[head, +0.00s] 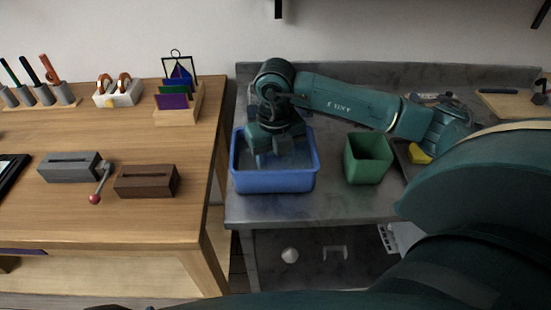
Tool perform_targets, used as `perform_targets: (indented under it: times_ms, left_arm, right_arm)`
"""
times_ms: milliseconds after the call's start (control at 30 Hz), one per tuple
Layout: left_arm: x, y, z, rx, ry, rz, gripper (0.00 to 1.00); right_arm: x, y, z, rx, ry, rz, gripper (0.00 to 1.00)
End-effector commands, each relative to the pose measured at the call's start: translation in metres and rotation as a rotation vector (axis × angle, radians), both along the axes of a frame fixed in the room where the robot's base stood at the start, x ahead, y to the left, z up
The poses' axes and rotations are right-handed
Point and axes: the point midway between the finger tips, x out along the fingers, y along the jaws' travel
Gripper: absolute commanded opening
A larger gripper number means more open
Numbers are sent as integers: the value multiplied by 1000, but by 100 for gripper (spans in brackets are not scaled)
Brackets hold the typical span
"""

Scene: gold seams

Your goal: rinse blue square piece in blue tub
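The blue tub (275,181) stands on the grey metal counter. My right arm reaches in from the right, and its gripper (278,158) points down inside the tub. The gripper's lower end is inside the tub walls, and its fingertips are not clear. I cannot see whether it is open or shut. No blue square piece can be made out in the tub or at the gripper; anything held there is hidden. My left gripper is not in view.
A green bin (368,160) stands right of the tub, with a yellow item (418,154) beyond it. On the wooden table (130,220) at left are a rack (180,105) of coloured pieces, a grey block (68,167) and a brown block (146,181). The counter front is clear.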

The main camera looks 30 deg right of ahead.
Motion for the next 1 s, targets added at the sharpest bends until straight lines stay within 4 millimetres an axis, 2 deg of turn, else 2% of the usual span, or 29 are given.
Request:
perform_targets:
  times_ms: [33,100,367,700,1000]
  left_arm:
    - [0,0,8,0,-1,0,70]
    - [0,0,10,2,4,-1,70]
    - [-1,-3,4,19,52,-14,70]
    - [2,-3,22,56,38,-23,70]
    - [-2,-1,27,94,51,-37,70]
  right_arm:
    - [0,0,9,0,-3,0,20]
    - [0,0,15,0,-2,0,20]
    - [0,0,36,0,-2,-1,20]
    - [1,0,63,0,-3,0,20]
    - [0,0,87,0,-3,0,20]
